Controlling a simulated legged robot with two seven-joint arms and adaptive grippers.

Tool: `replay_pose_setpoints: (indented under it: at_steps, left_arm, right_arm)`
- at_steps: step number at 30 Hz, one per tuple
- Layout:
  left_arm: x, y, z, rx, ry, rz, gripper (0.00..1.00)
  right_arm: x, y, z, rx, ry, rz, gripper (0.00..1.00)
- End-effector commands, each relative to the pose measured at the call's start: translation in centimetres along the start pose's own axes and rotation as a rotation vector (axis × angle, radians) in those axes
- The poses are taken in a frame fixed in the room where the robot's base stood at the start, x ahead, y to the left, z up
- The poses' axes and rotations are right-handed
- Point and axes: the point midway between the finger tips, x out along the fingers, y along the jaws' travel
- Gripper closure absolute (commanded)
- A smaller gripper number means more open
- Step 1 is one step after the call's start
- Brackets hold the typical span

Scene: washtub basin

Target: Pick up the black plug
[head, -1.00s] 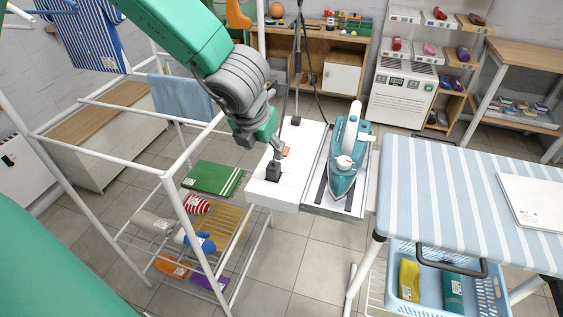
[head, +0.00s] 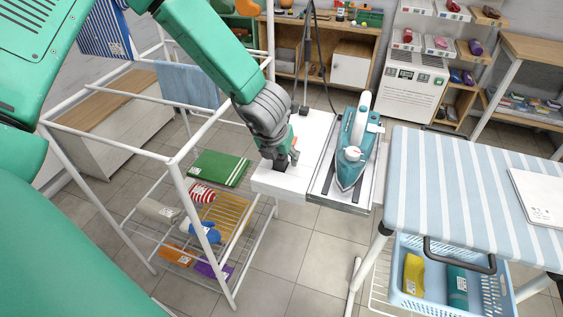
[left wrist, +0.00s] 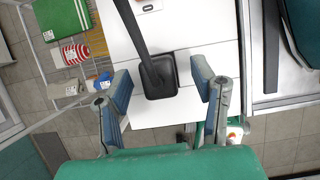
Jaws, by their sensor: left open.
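The black plug (left wrist: 158,78) sits on the white surface at the end of the ironing stand, with its black cord running up and away in the left wrist view. My left gripper (left wrist: 162,82) is open, with one finger on each side of the plug and a gap to both. In the head view the left gripper (head: 285,158) is right over the plug (head: 280,168), which it mostly covers. My right gripper is not in view.
A teal iron (head: 354,145) stands on the tray to the right. A striped ironing board (head: 450,190) is further right, above a blue basket (head: 435,298). A white drying rack (head: 172,160) is at left, with a green folded towel (head: 218,168) beyond.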

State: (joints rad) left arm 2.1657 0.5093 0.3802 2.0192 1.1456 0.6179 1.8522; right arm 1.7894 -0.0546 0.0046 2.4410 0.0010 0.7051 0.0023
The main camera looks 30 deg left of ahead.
Motion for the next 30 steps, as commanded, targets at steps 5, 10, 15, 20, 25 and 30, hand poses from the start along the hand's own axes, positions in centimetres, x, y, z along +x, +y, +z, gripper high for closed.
replay_pose_setpoints:
  at_steps: [5, 10, 15, 20, 25, 30]
  left_arm:
    - [1.1, 0.0, -0.1, 0.0, -0.001, 0.0, 0.48]
    - [1.0, 0.0, -0.1, 0.0, -0.001, 0.0, 0.48]
    - [1.0, 0.0, 0.0, 0.001, -0.001, 0.0, 1.0]
    - [1.0, 0.0, 0.0, 0.001, -0.001, 0.0, 1.0]
    - [0.9, 0.0, 0.0, 0.001, -0.001, 0.0, 1.0]
    - [-0.1, 0.0, 0.5, 0.0, -0.002, -0.001, 1.0]
  right_arm:
    - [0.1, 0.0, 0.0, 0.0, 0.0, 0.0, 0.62]
    - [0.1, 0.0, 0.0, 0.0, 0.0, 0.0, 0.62]
    - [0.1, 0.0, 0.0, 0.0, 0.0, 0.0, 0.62]
    - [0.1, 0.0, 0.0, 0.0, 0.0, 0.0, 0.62]
    - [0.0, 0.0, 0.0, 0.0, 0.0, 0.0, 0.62]
    - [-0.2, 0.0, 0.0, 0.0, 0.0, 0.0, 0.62]
